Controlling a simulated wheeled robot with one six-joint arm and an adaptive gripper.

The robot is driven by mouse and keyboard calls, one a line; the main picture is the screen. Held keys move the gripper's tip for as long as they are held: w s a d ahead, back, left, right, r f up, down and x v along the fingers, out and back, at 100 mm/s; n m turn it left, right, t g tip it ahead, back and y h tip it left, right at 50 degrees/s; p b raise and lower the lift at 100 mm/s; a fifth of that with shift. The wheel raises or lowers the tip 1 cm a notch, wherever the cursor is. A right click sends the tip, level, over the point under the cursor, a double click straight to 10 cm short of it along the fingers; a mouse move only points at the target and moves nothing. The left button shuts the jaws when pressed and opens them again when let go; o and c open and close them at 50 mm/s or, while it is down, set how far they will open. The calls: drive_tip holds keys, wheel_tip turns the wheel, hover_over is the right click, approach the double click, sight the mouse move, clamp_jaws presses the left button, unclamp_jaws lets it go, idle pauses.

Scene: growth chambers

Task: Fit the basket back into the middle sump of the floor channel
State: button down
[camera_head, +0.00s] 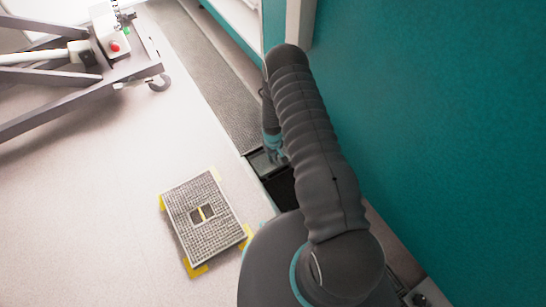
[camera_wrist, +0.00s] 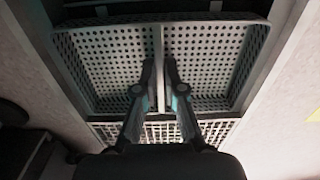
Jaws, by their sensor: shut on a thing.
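The basket (camera_wrist: 110,62) is a grey perforated tray with a central divider bar, filling most of the wrist view. My gripper (camera_wrist: 160,72) is shut on that bar from above. In the head view my gripper (camera_head: 273,152) hangs low over the floor channel (camera_head: 222,95), beside the wall and partly behind my arm. A dark open sump (camera_head: 280,185) shows just below it in the picture. The basket is mostly hidden there, so I cannot tell whether it sits in the sump or hangs above it.
A square grate (camera_head: 205,218) with yellow corner marks lies on the pale floor left of the channel. A wheeled frame (camera_head: 110,60) with a red button stands at upper left. The teal wall (camera_head: 430,120) rises close on the right. The floor between is clear.

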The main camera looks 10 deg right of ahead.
drive_tip(key=shift+f+b, duration=0.5)
drive_tip(key=shift+f, duration=0.2)
drive_tip(key=shift+f, duration=0.15)
drive_tip(key=c, duration=1.2)
unclamp_jaws()
wheel_tip(320, 180, up, 12)
